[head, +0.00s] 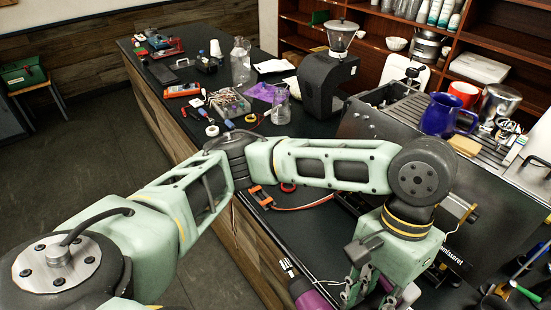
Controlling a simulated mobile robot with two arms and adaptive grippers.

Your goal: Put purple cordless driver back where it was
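The purple cordless driver (314,299) shows at the bottom edge of the head view, its dark and silver nose end pointing up and left. Its lower part is cut off by the frame. My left arm reaches across from the left, and my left gripper (364,283) points down just right of the driver. Its fingertips run close to the bottom edge, and I cannot tell whether they touch or hold anything. My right gripper is not in view.
A black espresso machine (373,122) with a blue mug (446,115) on top stands at the right. A grinder (325,82) stands behind. The counter's far end holds tools, a glass carafe (240,62) and a purple cloth (262,92). Several handled tools lie at the lower right.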

